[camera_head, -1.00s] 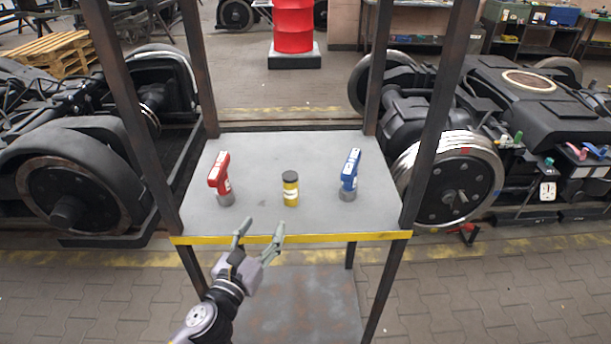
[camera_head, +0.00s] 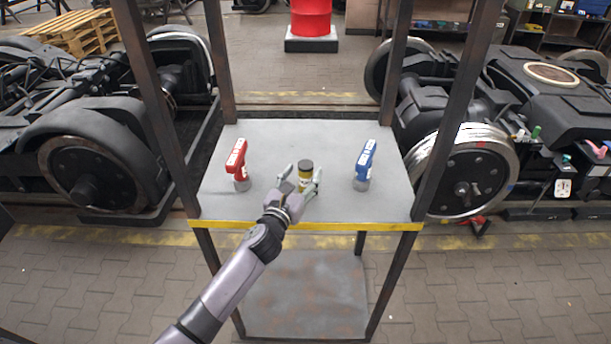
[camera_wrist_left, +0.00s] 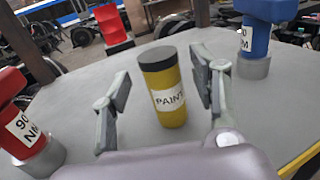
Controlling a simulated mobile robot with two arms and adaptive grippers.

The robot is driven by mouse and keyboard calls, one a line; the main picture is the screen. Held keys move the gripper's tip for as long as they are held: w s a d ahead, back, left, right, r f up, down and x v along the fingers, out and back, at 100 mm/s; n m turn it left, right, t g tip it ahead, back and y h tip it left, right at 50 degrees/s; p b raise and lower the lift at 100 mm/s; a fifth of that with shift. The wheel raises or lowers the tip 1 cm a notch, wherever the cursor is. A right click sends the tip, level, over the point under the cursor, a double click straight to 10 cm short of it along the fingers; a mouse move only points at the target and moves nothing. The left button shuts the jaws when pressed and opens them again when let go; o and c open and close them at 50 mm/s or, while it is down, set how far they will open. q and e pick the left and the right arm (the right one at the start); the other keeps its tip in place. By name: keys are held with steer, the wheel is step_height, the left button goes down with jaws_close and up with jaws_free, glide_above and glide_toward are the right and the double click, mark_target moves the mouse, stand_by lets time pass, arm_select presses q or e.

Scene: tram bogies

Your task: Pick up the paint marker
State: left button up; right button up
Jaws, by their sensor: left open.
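The paint marker (camera_head: 306,170) is a short yellow cylinder with a dark cap, standing upright on the grey shelf (camera_head: 330,135). In the left wrist view the marker (camera_wrist_left: 165,90) shows a white label reading "PAINT". My left gripper (camera_head: 302,185) is open at the near side of the marker. In the left wrist view its fingers (camera_wrist_left: 160,88) stand on either side of the marker, the right one closer to it. The gripper partly hides the marker's lower part in the head view. My right gripper is not in view.
A red tool (camera_head: 238,165) marked "90 NM" stands left of the marker, and a blue tool (camera_head: 364,165) stands to its right. Dark posts (camera_head: 160,100) rise at the shelf's corners. A yellow strip (camera_head: 330,226) marks its front edge.

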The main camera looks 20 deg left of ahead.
arm_select(q)
steer(key=shift+w+d, duration=0.2)
steer(key=shift+w, duration=1.2)
steer(key=shift+c, duration=0.2)
steer(key=c, duration=1.2)
jaws_close()
steer(key=shift+r, duration=0.15)
